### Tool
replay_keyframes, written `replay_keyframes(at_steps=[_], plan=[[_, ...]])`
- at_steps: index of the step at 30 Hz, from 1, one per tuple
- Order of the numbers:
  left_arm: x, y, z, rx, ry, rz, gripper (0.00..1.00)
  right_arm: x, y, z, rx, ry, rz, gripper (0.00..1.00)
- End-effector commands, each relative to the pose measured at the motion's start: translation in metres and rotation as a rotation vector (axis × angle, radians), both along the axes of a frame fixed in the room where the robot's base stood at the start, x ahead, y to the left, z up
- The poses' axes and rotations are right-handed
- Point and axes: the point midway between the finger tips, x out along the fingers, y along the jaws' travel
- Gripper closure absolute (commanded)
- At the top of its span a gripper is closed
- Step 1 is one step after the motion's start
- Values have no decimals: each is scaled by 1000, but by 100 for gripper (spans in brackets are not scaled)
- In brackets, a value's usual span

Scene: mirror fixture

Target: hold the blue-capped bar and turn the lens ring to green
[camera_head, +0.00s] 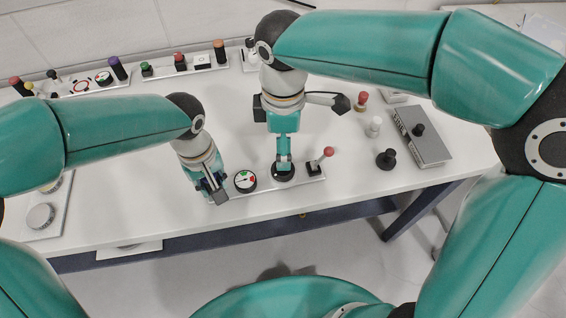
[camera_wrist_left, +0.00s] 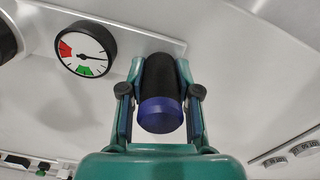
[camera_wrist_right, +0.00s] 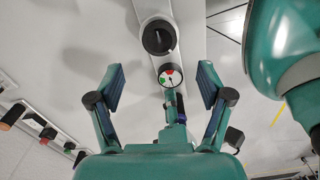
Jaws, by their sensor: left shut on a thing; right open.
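The fixture is a white strip (camera_head: 310,177) near the table's front edge. The black lens ring (camera_head: 283,174) stands on it and shows in the right wrist view (camera_wrist_right: 157,37). My right gripper (camera_head: 284,160) is open above the ring; in the right wrist view (camera_wrist_right: 163,78) the ring lies beyond the fingertips, not between them. A dial (camera_wrist_left: 86,49) with red and green parts is beside the ring; its needle appears to point to the white. My left gripper (camera_wrist_left: 160,95) is shut on the black bar with a blue cap (camera_wrist_left: 161,114), at the strip's left end.
A red-knobbed lever (camera_head: 327,153) rises from the strip's right end. A grey box (camera_head: 424,140), a black knob (camera_head: 386,159) and a white peg (camera_head: 374,127) stand to the right. Strips with several coloured knobs (camera_head: 118,68) line the back. Both arms are close together.

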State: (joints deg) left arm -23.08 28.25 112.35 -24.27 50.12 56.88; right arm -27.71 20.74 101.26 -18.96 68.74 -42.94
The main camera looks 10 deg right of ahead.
Motion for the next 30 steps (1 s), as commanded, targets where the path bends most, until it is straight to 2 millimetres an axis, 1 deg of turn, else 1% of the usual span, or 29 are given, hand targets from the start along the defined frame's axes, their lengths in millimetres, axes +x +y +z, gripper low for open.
replay_keyframes(at_steps=[1,6,9,12,18,25,26,30], plan=[[-3,1,-5,5,12,-2,100,-1,-1,-12,-3,6,0,21],[-3,1,-5,5,12,-2,100,-1,-1,-45,-3,5,0,21],[-3,1,-5,5,12,-2,100,0,-1,-61,-1,3,-1,21],[-3,1,-5,5,12,-2,100,0,0,-73,-2,4,-1,21],[-3,1,-5,5,12,-2,100,0,0,-84,1,0,-1,21],[-3,1,-5,5,12,-2,100,0,0,-84,1,0,-1,21],[-3,1,-5,5,12,-2,100,0,0,-84,1,0,-1,23],[-3,1,-5,5,12,-2,100,0,0,-84,1,0,-1,46]])
